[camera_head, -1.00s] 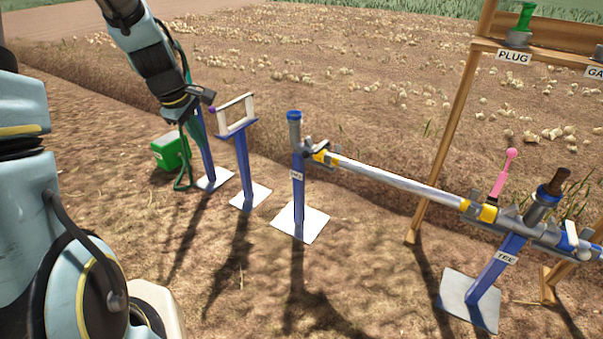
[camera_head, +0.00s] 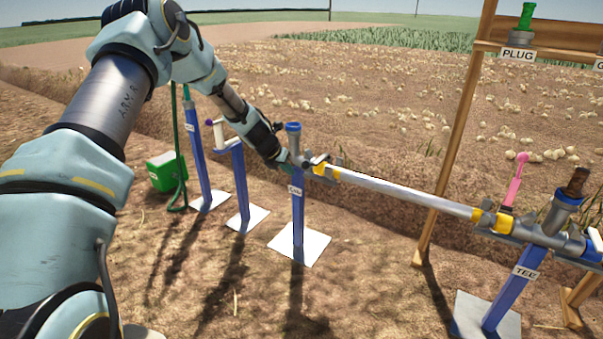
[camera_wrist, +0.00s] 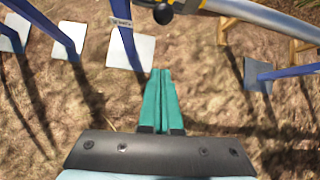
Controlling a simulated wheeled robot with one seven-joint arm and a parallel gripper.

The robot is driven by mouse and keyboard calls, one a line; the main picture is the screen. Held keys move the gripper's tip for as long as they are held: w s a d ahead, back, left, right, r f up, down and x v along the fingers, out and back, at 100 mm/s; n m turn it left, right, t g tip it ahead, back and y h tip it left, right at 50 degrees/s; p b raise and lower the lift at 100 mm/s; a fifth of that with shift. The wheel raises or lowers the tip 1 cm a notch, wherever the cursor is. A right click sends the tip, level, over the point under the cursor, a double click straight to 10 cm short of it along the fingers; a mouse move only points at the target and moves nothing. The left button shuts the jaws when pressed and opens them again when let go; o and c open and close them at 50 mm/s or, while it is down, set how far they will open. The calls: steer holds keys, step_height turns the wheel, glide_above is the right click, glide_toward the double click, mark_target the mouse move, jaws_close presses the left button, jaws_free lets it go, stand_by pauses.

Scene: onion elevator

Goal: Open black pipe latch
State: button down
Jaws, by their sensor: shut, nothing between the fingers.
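The black pipe latch (camera_head: 321,158) is at the left end of the grey pipe (camera_head: 400,193), beside a yellow band and the blue-capped stand (camera_head: 297,205). In the wrist view, a round black knob (camera_wrist: 163,14), apparently the latch's end, shows at the top edge, beyond the fingertips. My gripper (camera_head: 285,159) is at the upper left side of that stand, close to the latch. In the wrist view its teal fingers (camera_wrist: 161,72) are together and empty, with a gap between them and the knob. The pipe's yellow and grey part crosses the top right there. I cannot tell the latch's exact position.
The TEE stand (camera_head: 510,280) with a pink lever (camera_head: 516,180) holds the pipe's right end. Two more blue stands and a green box (camera_head: 163,172) are at left. A wooden frame (camera_head: 450,150) with a PLUG shelf stands at right. Bare soil lies in front.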

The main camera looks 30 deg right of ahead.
steer(key=x, duration=1)
steer(key=shift+w+d+r, duration=0.25)
steer(key=shift+d+r, duration=0.05)
steer(key=shift+r, duration=0.25)
steer(key=shift+w+d+r, duration=0.25)
steer(key=shift+d+r, duration=0.05)
steer(key=shift+r, duration=0.3)
steer(key=shift+w+d+r, duration=0.25)
steer(key=shift+r, duration=0.3)
steer(key=shift+r, duration=0.15)
steer(key=shift+r+p, duration=0.55)
steer(key=shift+p, duration=0.35)
